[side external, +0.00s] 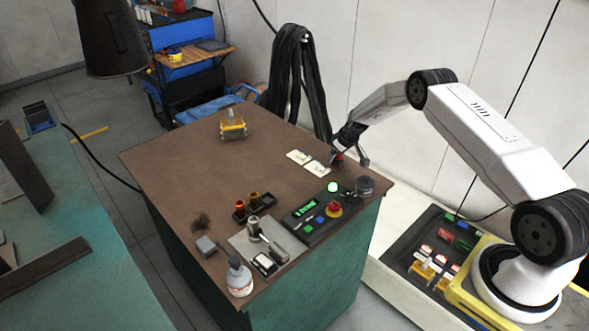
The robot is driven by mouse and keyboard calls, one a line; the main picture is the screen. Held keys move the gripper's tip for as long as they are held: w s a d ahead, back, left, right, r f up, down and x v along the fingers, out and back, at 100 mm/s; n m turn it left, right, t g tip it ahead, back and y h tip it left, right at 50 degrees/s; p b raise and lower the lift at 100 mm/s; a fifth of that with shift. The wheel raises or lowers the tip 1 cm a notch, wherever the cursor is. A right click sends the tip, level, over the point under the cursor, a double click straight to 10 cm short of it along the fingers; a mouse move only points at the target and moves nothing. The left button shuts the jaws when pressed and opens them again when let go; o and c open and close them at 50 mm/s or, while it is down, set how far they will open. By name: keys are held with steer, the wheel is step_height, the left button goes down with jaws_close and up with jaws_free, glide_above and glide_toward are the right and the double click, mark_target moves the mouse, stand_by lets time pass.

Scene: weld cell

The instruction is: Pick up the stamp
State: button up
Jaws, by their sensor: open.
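My gripper (349,158) is open and low at the table's far right edge, with its fingers pointing down. A small dark object with a reddish part (338,158) shows at the fingers. It may be the stamp, but it is too small and partly covered to be sure. I cannot tell whether the fingers touch it. A metal piece with an upright knob (254,229) stands on a grey plate near the table's front; I cannot tell whether that is a stamp.
Two white cards (298,157) lie left of my gripper on the brown table (185,158). A control box (312,217), a dark round pot (364,186) and a white bottle (239,277) stand nearer the front. A yellow device (232,128) stands at the back. The table's left middle is clear.

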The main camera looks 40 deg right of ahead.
jaws_close()
stand_by(0.3)
steer(key=shift+r, duration=0.1)
steer(key=shift+r, duration=1.6)
steer(key=s+a+r, duration=0.2)
steer(key=s+r, duration=0.2)
steer(key=s, duration=0.2)
steer(key=s+a+r, duration=0.2)
steer(key=s+r, duration=0.3)
steer(key=s, duration=0.2)
steer(key=shift+a+r, duration=0.3)
steer(key=shift+a, duration=0.1)
